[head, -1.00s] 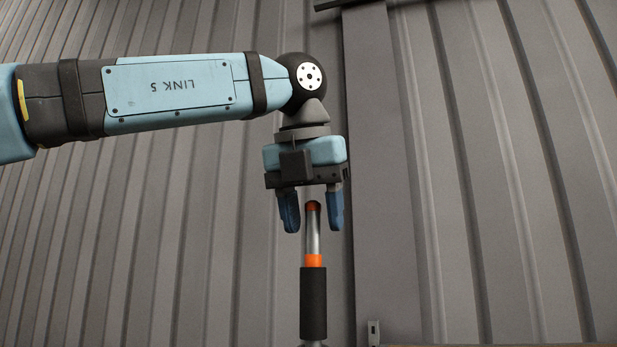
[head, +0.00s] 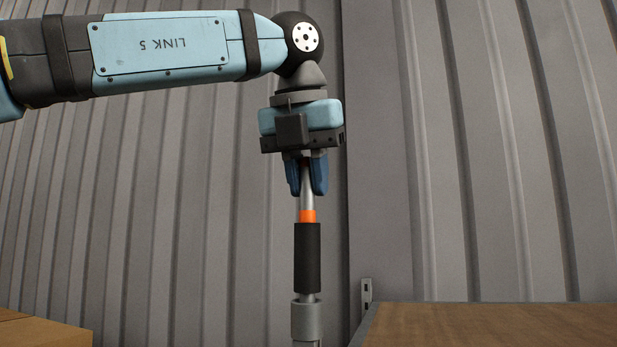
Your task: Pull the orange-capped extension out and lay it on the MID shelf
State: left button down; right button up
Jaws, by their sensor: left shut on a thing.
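The orange-capped extension (head: 307,216) stands upright in the middle of the head view, a slim silver rod with an orange band. Below the band is a black sleeve (head: 307,258), and below that a grey socket-like collar (head: 306,321). I cannot tell where the extension ends and its holder begins. My left gripper (head: 306,190) points down from above and is shut on the extension's silver upper part, with its blue fingers on either side. The rod's top is hidden between the fingers. My right gripper is not in view.
A brown wooden surface (head: 470,328) with a grey edge lies at the lower right; I cannot tell which shelf it is. A tan box-like thing (head: 45,334) shows at the lower left. A ribbed grey metal wall (head: 430,150) fills the background.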

pick_arm(q)
jog(key=shift+r, duration=0.4)
jog(key=shift+r+p, duration=1.95)
jog(key=shift+r, duration=0.25)
jog(key=shift+r+p, duration=0.95)
jog(key=shift+r, duration=1.05)
